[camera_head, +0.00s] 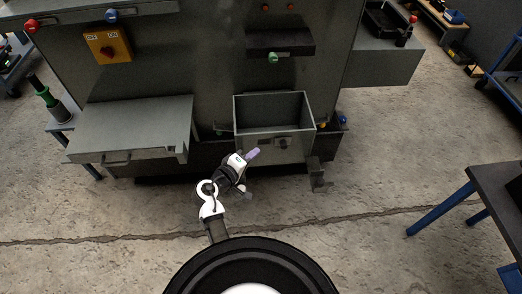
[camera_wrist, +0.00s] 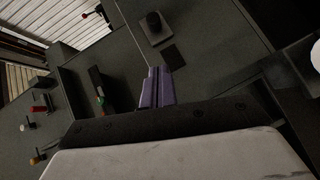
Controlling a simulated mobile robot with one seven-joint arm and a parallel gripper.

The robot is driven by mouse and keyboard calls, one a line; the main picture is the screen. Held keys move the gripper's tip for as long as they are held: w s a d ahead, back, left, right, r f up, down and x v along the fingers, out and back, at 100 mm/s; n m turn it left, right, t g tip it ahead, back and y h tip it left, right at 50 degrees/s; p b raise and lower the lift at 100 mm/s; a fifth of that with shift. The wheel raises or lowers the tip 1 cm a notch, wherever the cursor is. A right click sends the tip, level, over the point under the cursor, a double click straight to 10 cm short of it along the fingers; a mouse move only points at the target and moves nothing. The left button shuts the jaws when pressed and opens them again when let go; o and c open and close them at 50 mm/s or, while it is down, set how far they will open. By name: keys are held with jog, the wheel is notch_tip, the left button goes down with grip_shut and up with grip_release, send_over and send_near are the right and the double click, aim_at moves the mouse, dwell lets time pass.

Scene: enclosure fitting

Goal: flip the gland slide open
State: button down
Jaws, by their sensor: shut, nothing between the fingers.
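My gripper (camera_head: 253,154) has purple fingers, which are closed together and empty. In the head view it is in front of the open grey box, left of the small dark fitting (camera_head: 283,143) on the box's front wall. In the wrist view my gripper (camera_wrist: 156,86) points at a grey panel. A small plate with a black knob (camera_wrist: 153,24), which looks like the gland slide, sits just beyond the fingertips. A dark square patch (camera_wrist: 173,57) lies beside the plate, close to the fingertips. I cannot tell whether it is an opening. The fingers appear apart from the knob.
The open-topped grey box (camera_head: 272,99) stands out from the large machine front. A grey shelf with a handle (camera_head: 130,128) is to its left. A dark bracket (camera_head: 318,175) stands at the box's lower right. A blue-legged table (camera_head: 440,208) is at right; the floor between is clear.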

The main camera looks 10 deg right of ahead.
jog(key=shift+b+v, duration=0.35)
jog(key=shift+v, duration=2)
